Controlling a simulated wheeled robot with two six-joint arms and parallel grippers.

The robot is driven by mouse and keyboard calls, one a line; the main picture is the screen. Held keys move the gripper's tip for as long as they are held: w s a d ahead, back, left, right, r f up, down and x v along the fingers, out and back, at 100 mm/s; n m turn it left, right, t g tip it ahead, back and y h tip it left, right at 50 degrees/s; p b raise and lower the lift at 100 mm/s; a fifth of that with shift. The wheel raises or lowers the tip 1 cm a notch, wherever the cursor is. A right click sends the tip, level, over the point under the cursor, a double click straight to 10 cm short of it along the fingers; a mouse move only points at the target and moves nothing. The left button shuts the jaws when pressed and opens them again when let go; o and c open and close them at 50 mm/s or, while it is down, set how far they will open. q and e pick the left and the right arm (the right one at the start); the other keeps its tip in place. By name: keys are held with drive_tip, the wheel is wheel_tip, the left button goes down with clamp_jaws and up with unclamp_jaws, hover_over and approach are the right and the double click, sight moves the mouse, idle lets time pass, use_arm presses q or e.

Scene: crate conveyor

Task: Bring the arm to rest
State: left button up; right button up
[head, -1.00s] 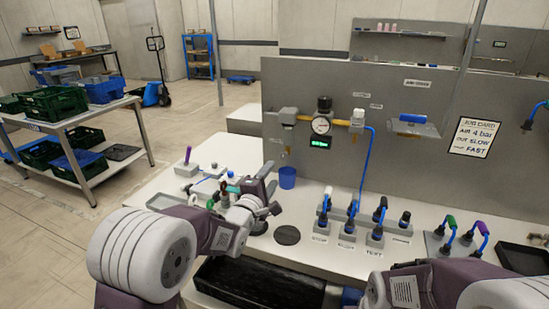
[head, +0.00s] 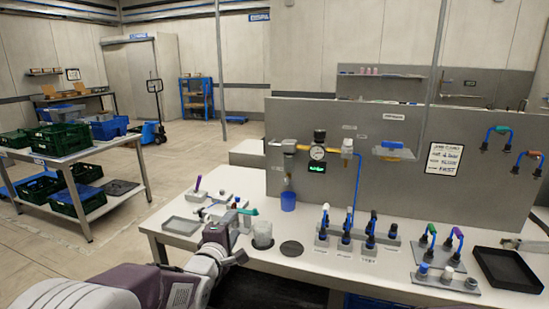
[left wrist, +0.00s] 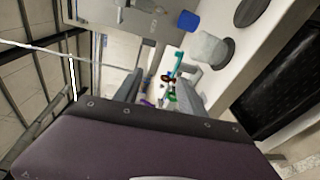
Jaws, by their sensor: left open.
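My left arm reaches in from the lower left of the head view. Its gripper (head: 238,212) is over the front left part of the white bench (head: 320,262), beside a grey rough cylinder (head: 262,235). In the left wrist view the two fingers (left wrist: 160,92) stand apart, with nothing seen held between them. Small parts with a teal-green piece (left wrist: 178,64) show beyond the fingertips. The grey cylinder (left wrist: 208,48) stands apart from the fingers. My right gripper is in neither view.
A blue cup (head: 288,201) and a dark round disc (head: 291,248) are right of the gripper. A grey panel (head: 400,170) with a gauge (head: 317,153) rises behind. Several hose connectors stand further right, near a black tray (head: 510,270). A crate table (head: 75,155) stands left.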

use_arm(q)
drive_tip(key=s+a+f+m+g+y, duration=0.1)
drive_tip(key=s+a+f+m+g, duration=0.25)
drive_tip(key=s+f, duration=0.4)
drive_tip(key=s+a+f+m+g+y, duration=0.25)
drive_tip(key=s+f+m+g, duration=0.2)
drive_tip(key=s+f, duration=0.3)
drive_tip(key=s+f+m+g, duration=0.4)
drive_tip(key=s, duration=0.4)
drive_tip(key=s+f+m+g, duration=0.3)
drive_tip(key=s+f+m, duration=0.1)
drive_tip(key=s, duration=0.3)
wheel_tip(320, 180, up, 15)
drive_tip(key=p, duration=1.5)
drive_tip(key=shift+a+r+m+h, duration=0.2)
drive_tip(key=shift+m+h, duration=0.2)
drive_tip(key=shift+h, duration=0.05)
